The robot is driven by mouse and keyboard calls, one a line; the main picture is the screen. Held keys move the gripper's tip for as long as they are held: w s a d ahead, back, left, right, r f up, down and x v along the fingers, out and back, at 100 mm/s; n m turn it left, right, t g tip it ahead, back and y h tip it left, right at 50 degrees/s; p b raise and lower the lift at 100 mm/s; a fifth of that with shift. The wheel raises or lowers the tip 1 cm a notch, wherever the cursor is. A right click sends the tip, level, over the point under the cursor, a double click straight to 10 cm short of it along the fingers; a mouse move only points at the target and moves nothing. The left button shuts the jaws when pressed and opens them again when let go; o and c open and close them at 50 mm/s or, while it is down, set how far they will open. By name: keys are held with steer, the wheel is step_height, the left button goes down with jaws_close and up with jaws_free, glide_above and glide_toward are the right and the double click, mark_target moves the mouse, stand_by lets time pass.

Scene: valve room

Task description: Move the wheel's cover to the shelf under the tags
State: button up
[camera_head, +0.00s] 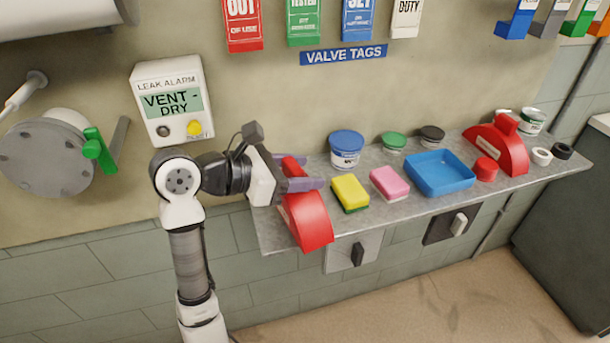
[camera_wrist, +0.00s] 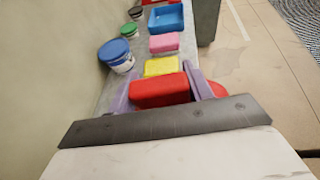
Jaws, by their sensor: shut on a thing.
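A red half-round cover (camera_head: 308,222) is at the left end of the grey shelf (camera_head: 375,213), under the tags. My gripper (camera_head: 303,178) has its purple fingers closed on the cover's raised grip. In the wrist view the red cover (camera_wrist: 160,92) sits between the fingers. I cannot tell whether its underside touches the shelf. A second red half-round cover (camera_head: 499,147) stands at the shelf's right end. The blue VALVE TAGS sign (camera_head: 343,54) is on the wall above, with red, green, blue and white tags over it. No handwheel is clearly in view.
A yellow sponge (camera_head: 350,193) lies close right of the held cover, then a pink sponge (camera_head: 390,183) and a blue tray (camera_head: 440,172). A blue-lidded tub (camera_head: 346,150) stands behind. A grey flange (camera_head: 45,157) with a green handle is on the left wall.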

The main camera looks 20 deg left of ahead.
steer(key=w+a, duration=0.1)
steer(key=w+a+p, duration=0.1)
steer(key=w, duration=0.1)
steer(key=w+a+p, duration=0.1)
steer(key=shift+w, duration=0.2)
steer(key=shift+w+a+f+b, duration=0.1)
steer(key=shift+w+f+b, duration=0.1)
steer(key=shift+f+b, duration=0.25)
steer(key=shift+w+a+f+b, duration=0.1)
steer(key=shift+w+f+b, duration=0.05)
steer(key=shift+f+b, duration=0.3)
steer(key=shift+w+a+f+b, duration=0.2)
steer(key=shift+w+f+b, duration=0.1)
steer(key=shift+f+b, duration=0.3)
steer(key=shift+w+a+f+b, duration=0.2)
steer(key=shift+w+f+b, duration=0.15)
steer(key=shift+b, duration=0.45)
steer(key=o, duration=1.2)
